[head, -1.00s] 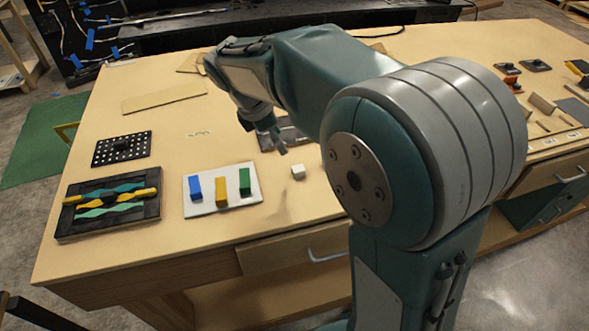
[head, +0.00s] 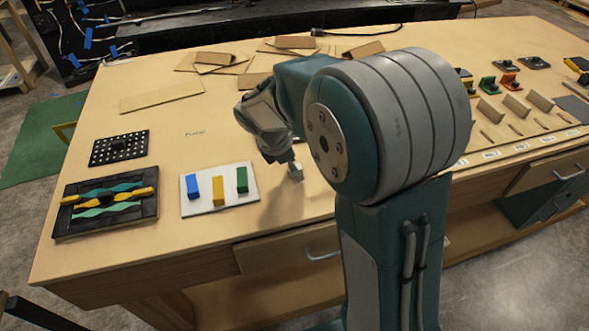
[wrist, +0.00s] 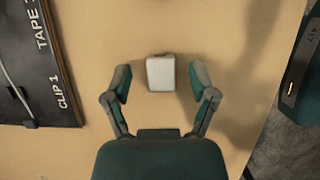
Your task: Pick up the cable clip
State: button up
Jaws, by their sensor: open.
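The cable clip looks like a small white block (wrist: 161,73) on the bare wooden table top, in the upper middle of the wrist view. My gripper (wrist: 161,82) is open, with one finger on each side of the block and a gap at both sides. The fingers do not touch it. In the head view my gripper (head: 286,164) points down over the same spot, and the block (head: 297,173) is partly hidden by it.
A dark board (wrist: 32,70) marked "TAPE" and "CLIP 1" lies left in the wrist view. A white plate (head: 221,203) with blue, yellow and green blocks is left of my gripper in the head view. The table's front edge is close. Cardboard pieces lie at the back.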

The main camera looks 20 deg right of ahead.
jog(key=shift+d, duration=0.15)
jog(key=c, duration=0.4)
jog(key=shift+a, duration=0.2)
jog(key=c, duration=0.5)
jog(key=shift+o, duration=0.2)
